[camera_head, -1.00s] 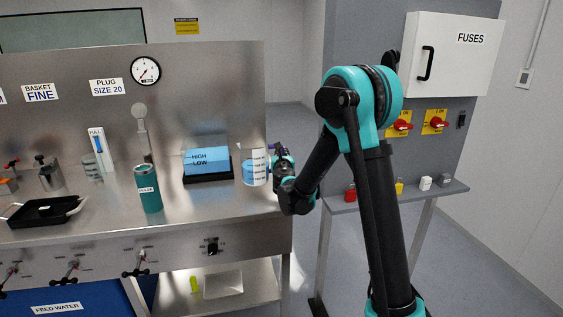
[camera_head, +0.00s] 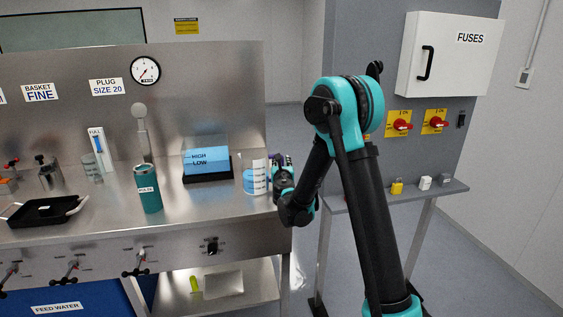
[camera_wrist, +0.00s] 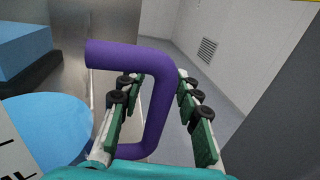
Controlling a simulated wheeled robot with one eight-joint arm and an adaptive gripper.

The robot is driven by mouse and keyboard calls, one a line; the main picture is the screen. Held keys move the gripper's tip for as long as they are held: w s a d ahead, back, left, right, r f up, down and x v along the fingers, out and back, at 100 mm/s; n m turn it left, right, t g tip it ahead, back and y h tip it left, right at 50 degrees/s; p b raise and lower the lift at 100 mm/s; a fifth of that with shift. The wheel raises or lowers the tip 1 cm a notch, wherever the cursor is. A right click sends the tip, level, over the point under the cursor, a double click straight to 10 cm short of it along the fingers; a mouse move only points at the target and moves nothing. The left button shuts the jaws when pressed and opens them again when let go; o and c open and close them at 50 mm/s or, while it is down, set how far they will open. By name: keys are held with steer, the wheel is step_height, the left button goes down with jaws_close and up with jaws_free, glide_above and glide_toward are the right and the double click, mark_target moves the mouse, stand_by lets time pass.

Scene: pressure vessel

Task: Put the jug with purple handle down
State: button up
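The clear jug (camera_head: 254,180) holds blue liquid and stands upright on the steel worktop near its right end, in front of a blue-filled tank. In the wrist view its purple handle (camera_wrist: 160,95) runs between my gripper's fingers, with the jug's blue liquid (camera_wrist: 50,125) at lower left. My gripper (camera_wrist: 157,98) has its fingers apart, one on each side of the handle, with gaps showing between pads and handle. In the head view my gripper (camera_head: 283,180) is just right of the jug. The handle is mostly hidden there.
The tank marked HIGH and LOW (camera_head: 208,160) stands just behind the jug. A teal tumbler (camera_head: 148,188) stands to the left, and a black tray (camera_head: 42,212) at far left. A narrow shelf (camera_head: 400,195) with small blocks is right of my arm.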

steer(key=s, duration=1.2)
steer(key=s+d+f+m+g+h, duration=0.2)
steer(key=s+d+m+g+h, duration=0.15)
steer(key=d+m, duration=0.65)
steer(key=s+d+f+m+g+h, duration=0.1)
steer(key=s+d+m+g+h, duration=0.2)
steer(key=s+d+m, duration=0.7)
steer(key=s+d+f+m+g+y, duration=0.2)
steer(key=s+d+f+m+g, duration=0.2)
steer(key=s+d+f+m, duration=0.3)
steer(key=s+a+f+m+g+y, duration=0.1)
steer(key=s+m, duration=0.4)
steer(key=s, duration=0.1)
steer(key=s+a+f+m+g+y, duration=0.1)
steer(key=s+f+m+g+y, duration=0.1)
steer(key=s+m, duration=0.2)
steer(key=shift+s+a+m, duration=0.25)
steer(key=shift+s+m, duration=0.15)
steer(key=shift+s, duration=0.6)
